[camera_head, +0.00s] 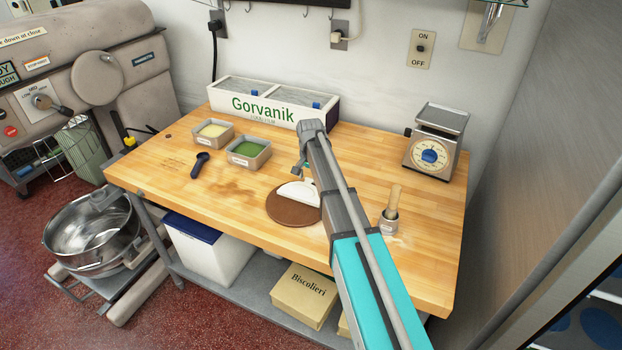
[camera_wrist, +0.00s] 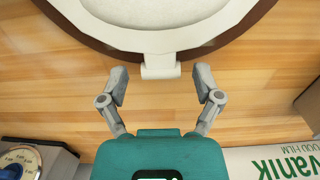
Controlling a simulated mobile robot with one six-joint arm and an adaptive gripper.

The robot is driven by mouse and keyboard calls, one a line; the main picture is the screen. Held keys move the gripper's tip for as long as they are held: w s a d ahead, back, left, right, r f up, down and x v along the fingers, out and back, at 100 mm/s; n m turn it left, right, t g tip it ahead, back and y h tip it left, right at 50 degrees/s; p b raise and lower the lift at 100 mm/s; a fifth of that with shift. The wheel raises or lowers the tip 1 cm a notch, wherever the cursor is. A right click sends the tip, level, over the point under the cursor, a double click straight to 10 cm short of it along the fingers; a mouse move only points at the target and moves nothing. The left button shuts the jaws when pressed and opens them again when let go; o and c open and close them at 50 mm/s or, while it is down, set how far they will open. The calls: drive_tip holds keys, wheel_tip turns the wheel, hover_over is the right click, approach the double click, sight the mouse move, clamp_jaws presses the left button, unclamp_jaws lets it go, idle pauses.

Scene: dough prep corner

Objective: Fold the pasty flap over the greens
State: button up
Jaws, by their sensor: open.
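The pasty dough (camera_head: 298,193) is white and lies on a round brown board (camera_head: 290,212) near the front of the wooden table; my arm covers part of both. In the wrist view the pale dough (camera_wrist: 150,40) has a raised rim and a small white tab (camera_wrist: 160,67) sticking out past the board's edge. My gripper (camera_wrist: 160,80) is open and empty, its two fingers on either side of the tab and slightly short of it. I cannot tell whether they touch it. No greens show on the dough.
Two small tubs, one with green filling (camera_head: 248,151) and one pale (camera_head: 213,130), stand left. A dark-handled tool (camera_head: 200,165) lies nearby. The front left table is clear.

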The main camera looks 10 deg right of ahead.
clamp_jaws()
drive_tip(key=shift+d, duration=0.15)
